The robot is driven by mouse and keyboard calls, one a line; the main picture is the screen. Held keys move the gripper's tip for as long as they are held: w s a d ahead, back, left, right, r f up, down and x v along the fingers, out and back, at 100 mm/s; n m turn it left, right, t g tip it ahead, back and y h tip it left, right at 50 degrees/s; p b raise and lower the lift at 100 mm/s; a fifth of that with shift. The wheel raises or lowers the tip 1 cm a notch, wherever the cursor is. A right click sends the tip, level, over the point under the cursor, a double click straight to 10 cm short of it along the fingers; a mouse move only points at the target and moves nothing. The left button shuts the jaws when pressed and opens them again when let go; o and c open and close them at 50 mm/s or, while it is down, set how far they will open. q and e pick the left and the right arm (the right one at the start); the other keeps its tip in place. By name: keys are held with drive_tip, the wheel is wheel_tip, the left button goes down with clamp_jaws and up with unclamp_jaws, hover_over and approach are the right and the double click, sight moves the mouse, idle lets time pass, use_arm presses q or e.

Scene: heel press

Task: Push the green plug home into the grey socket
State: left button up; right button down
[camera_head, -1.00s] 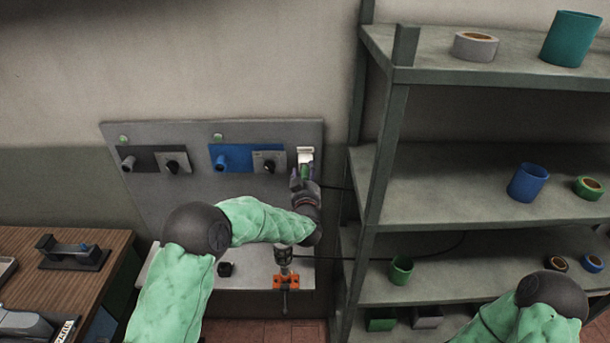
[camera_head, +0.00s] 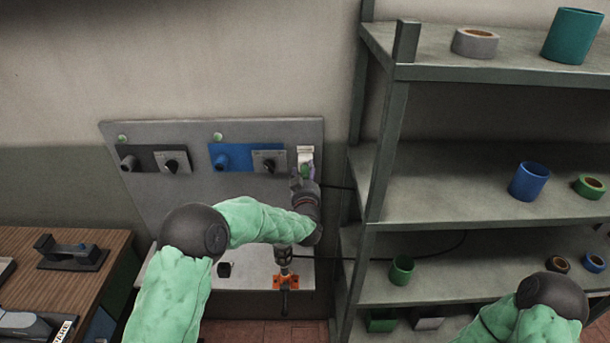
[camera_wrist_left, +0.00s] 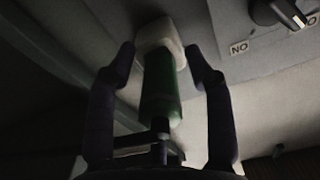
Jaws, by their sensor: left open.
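The grey socket (camera_head: 305,153) looks pale and sits at the right end of the wall panel. It also shows at the top of the left wrist view (camera_wrist_left: 157,37). The green plug (camera_wrist_left: 160,85) points into it, its far end meeting the socket; how deep it sits I cannot tell. My left gripper (camera_wrist_left: 160,50) is open, one finger on each side of the plug, with visible gaps. In the head view my left gripper (camera_head: 304,180) is just below the socket and mostly hides the plug. My right gripper is out of view.
The panel (camera_head: 240,205) also carries a black unit and a blue unit (camera_head: 232,157) with knobs, left of the socket. A shelf rack (camera_head: 385,170) stands close on the right. Below is a ledge with an orange-based clamp (camera_head: 286,281). A wooden table (camera_head: 100,265) is at left.

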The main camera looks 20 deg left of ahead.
use_arm(q)
clamp_jaws()
idle(0.3)
drive_tip(key=shift+b+v, duration=0.3)
drive_tip(key=shift+v, duration=2.65)
